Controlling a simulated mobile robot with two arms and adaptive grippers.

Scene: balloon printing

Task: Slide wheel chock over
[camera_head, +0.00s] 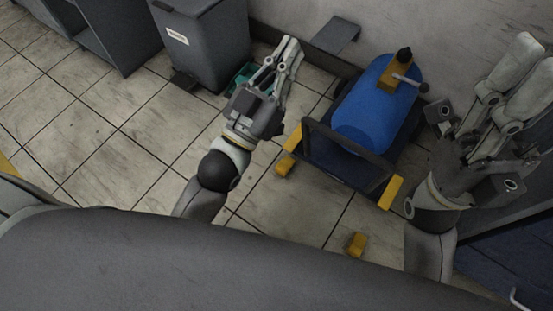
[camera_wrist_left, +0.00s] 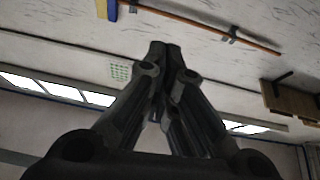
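A small yellow wheel chock (camera_head: 357,244) lies loose on the tiled floor, in front of a wheeled cart (camera_head: 345,143) that carries a blue tank (camera_head: 378,110). Another yellow block (camera_head: 284,165) lies on the floor by the cart's left front corner. My left gripper (camera_head: 289,48) is above the floor left of the tank, away from the loose chock; its fingertips meet with nothing between them in the left wrist view (camera_wrist_left: 160,52). My right gripper (camera_head: 537,62) is raised right of the tank, its finger gap unclear.
A grey bin (camera_head: 205,45) stands at the back left, with a green object (camera_head: 240,80) on the floor beside it. A dark cabinet (camera_head: 105,30) is farther left. A yellow part (camera_head: 390,192) sits at the cart's right front. The left floor is clear.

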